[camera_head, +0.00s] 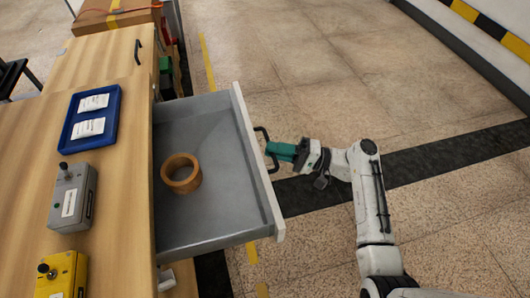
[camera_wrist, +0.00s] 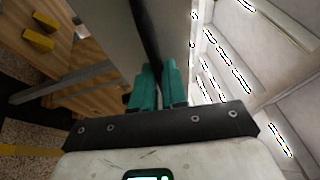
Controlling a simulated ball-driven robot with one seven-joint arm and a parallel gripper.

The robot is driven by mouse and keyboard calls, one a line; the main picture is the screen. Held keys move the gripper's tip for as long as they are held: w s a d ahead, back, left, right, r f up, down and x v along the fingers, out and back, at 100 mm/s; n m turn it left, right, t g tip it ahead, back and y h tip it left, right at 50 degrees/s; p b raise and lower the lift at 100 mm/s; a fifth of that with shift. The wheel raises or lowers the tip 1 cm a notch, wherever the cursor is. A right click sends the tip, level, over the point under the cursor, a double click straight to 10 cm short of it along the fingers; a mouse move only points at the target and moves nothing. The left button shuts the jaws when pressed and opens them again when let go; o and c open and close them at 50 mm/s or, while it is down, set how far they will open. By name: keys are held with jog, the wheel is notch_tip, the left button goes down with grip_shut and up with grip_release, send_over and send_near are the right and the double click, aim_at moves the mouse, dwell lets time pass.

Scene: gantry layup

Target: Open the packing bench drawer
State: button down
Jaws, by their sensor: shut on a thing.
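The packing bench drawer (camera_head: 205,215) stands pulled out from the wooden bench (camera_head: 115,180), with its grey inside in plain view. A brown tape roll (camera_head: 181,174) lies in it. The dark bar handle (camera_head: 263,135) is on the drawer's white front. My gripper (camera_head: 270,152), with green fingers, is at this handle on the outer side of the front. In the wrist view the fingers (camera_wrist: 158,85) are shut on the dark handle bar (camera_wrist: 145,40). The fingers hide part of the handle.
A blue tray (camera_head: 70,140) with white packets, a grey box (camera_head: 73,197) and a yellow box (camera_head: 62,275) stand on the bench top. A cardboard box (camera_head: 115,14) is at the far end. The floor right of the drawer is clear around my arm.

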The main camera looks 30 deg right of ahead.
jog(key=shift+s+d+f, duration=0.1)
jog(key=shift+s+d, duration=0.2)
jog(key=shift+d, duration=0.45)
jog(key=shift+s+d, duration=0.25)
jog(key=shift+d, duration=0.5)
jog(key=c, duration=1.2)
grip_release()
jog(key=shift+o, duration=0.2)
jog(key=v, duration=1)
jog(key=shift+s+d+b, duration=0.2)
jog(key=shift+d+b, duration=0.05)
jog(key=shift+b, duration=0.2)
